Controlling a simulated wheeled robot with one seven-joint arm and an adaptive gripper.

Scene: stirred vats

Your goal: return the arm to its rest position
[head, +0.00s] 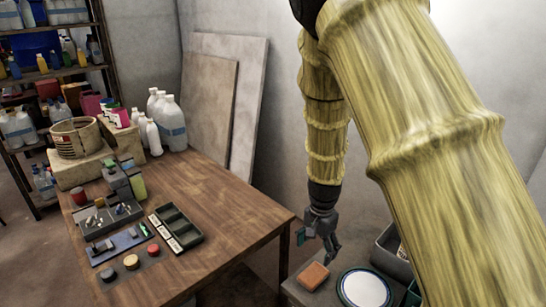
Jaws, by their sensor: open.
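My arm, covered in yellow, straw-like sleeving, comes in from the upper right of the head view. Its forearm hangs down in front of the grey wall. My gripper (319,247) is at the lower end of it, pointing down, dark grey, with its fingers apart and nothing visible between them. It is above the back of a low grey surface (294,290), to the right of the wooden table (215,198). An orange-brown block (313,276) lies on that surface just below the gripper, apart from it as far as I can tell.
A white round plate (365,289) with a dark rim and a grey bin (390,250) are right of the block. The table holds a compartment tray (176,228), coloured round pieces and white bottles (170,125). Boards (206,105) lean on the wall; a shelf stands left. The table's right part is clear.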

